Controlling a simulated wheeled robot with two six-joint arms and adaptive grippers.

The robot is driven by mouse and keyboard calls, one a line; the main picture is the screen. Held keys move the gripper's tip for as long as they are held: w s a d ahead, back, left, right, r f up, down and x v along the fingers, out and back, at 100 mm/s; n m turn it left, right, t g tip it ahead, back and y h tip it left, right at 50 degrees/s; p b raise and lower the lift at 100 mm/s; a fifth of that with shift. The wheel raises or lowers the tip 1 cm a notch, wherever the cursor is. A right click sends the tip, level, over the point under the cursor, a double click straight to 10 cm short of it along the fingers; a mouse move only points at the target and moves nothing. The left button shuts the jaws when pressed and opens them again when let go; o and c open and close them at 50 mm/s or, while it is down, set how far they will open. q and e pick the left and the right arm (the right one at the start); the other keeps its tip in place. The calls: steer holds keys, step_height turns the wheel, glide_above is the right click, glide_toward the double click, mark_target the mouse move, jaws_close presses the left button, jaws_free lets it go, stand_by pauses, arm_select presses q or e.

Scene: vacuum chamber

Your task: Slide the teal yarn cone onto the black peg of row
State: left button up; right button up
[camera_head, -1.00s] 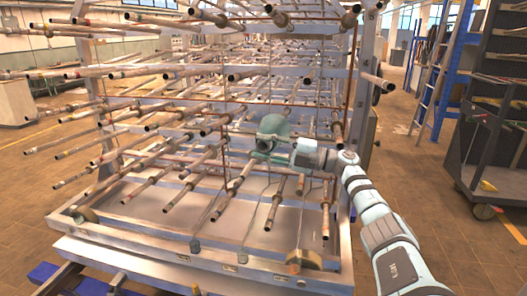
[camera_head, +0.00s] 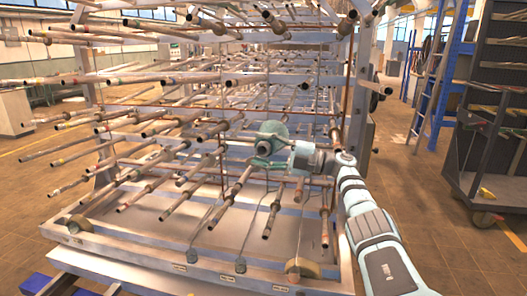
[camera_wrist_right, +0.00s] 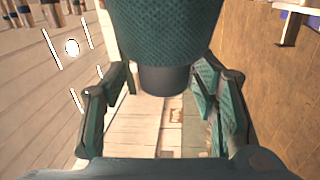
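The teal yarn cone (camera_head: 272,132) is in front of the rack's pegs, right of the middle in the head view. In the right wrist view the teal yarn cone (camera_wrist_right: 165,30) fills the top middle, with a dark grey end (camera_wrist_right: 164,79) below it. My right gripper (camera_head: 272,159) is at the cone. Several pegs (camera_head: 226,195) with dark tips stick out towards me; I cannot tell which is the black one. My left gripper is not in view.
The metal rack (camera_head: 125,253) is crowded with rows of pegs, close around the cone. Thin cords with weights (camera_head: 240,264) hang in its lower front. A dark trolley (camera_head: 470,190) and a blue ladder (camera_head: 432,105) stand at the right, with open tiled floor between.

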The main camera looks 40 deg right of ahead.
steer(key=v, duration=1.2)
steer(key=shift+s, duration=0.1)
